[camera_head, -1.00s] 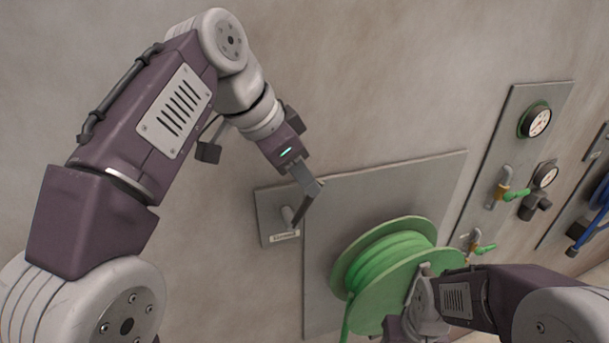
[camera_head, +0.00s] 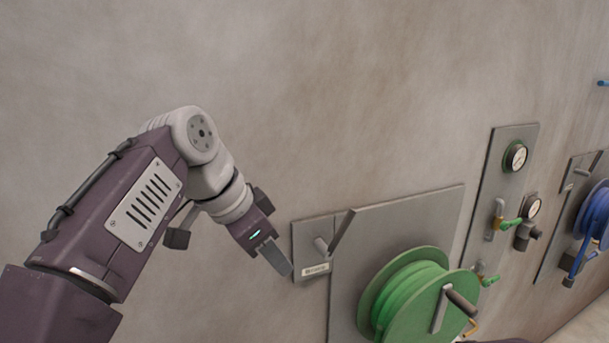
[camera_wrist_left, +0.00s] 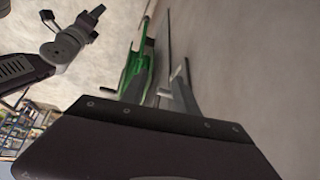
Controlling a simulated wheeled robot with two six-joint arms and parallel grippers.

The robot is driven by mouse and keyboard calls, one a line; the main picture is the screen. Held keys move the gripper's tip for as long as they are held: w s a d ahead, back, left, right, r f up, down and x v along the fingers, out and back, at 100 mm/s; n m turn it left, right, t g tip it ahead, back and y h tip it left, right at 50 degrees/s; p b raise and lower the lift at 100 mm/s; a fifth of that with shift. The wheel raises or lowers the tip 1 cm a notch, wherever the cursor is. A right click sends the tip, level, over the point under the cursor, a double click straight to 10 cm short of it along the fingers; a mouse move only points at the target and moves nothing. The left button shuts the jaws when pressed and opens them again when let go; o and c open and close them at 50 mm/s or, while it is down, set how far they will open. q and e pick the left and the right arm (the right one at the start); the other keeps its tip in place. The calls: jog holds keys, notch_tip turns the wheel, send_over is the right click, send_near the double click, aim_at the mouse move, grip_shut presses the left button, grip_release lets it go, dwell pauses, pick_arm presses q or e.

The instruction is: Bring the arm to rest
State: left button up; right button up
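My left arm comes in from the left in the head view. Its gripper (camera_head: 274,257) points down and right, just left of the small labelled wall plate (camera_head: 303,240). It stands apart from the lever (camera_head: 342,232) on that plate, which tilts up to the right. Nothing shows held, and the fingers overlap edge-on, so their opening is unclear. My right gripper is outside the head view. In the left wrist view my right arm shows at the upper left, its gripper (camera_wrist_left: 91,16) small and dark.
A green hose reel (camera_head: 415,305) with a crank stands out from a grey panel (camera_head: 420,215), right of the lever. The wall above my left arm is bare.

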pick_arm(q)
jog(key=s+a+f+n+g+y+b, duration=0.1)
jog(key=s+a+f+n+b, duration=0.3)
jog(key=f, duration=1.3)
jog(key=s+a+f+n+g+y+b, duration=0.1)
jog(key=s+a+f+n+b, duration=0.2)
jog(key=f, duration=1.5)
jog(key=s+a+f+n+y+b, duration=0.2)
jog(key=s+a+f+n+b, duration=0.2)
jog(key=f, duration=1.4)
jog(key=a+b, duration=0.2)
jog(key=b, duration=0.2)
jog(key=shift+s+n+g+b, duration=0.3)
jog(key=shift+s+g+b, duration=0.1)
pick_arm(e)
notch_tip(320, 180, down, 17)
jog(key=shift+a, duration=0.1)
jog(key=shift+s, duration=0.1)
